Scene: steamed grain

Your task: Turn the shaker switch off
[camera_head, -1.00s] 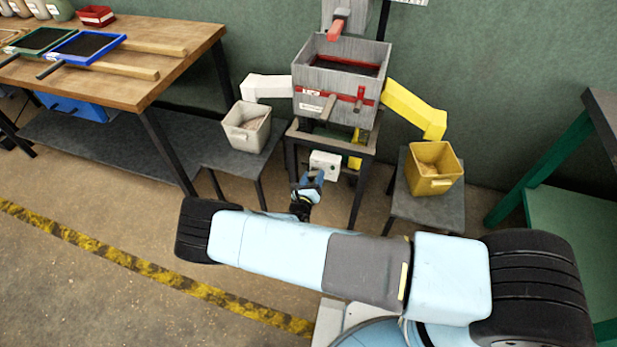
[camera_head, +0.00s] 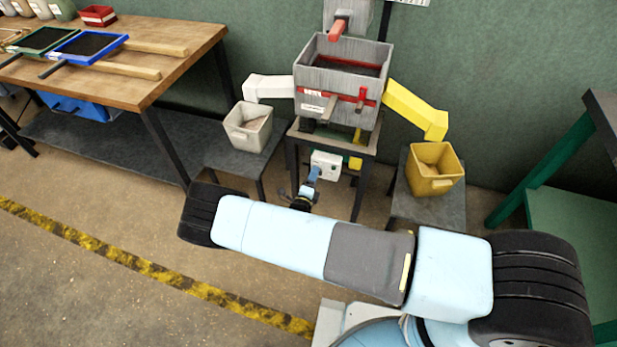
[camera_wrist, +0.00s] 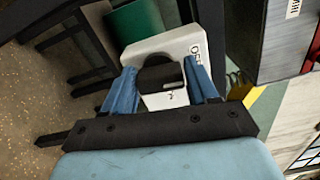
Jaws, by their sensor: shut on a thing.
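The switch box (camera_head: 331,161) is a small white box on the front of the shaker's stand. In the wrist view the white box (camera_wrist: 180,41) fills the middle, tilted, with dark lettering on its face. A black rotary switch knob (camera_wrist: 160,76) stands out from it. My gripper (camera_wrist: 163,70) has one blue finger on each side of the knob and is shut on it. In the head view my gripper (camera_head: 313,174) reaches the box's lower left and covers the knob. The shaker (camera_head: 340,85) is a grey box with red trim above the stand.
A white bin (camera_head: 247,128) stands left of the stand under a white chute. A yellow bin (camera_head: 433,170) stands right under a yellow chute (camera_head: 412,108). A wooden table (camera_head: 165,66) is at the left and a green bench (camera_head: 570,225) at the right.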

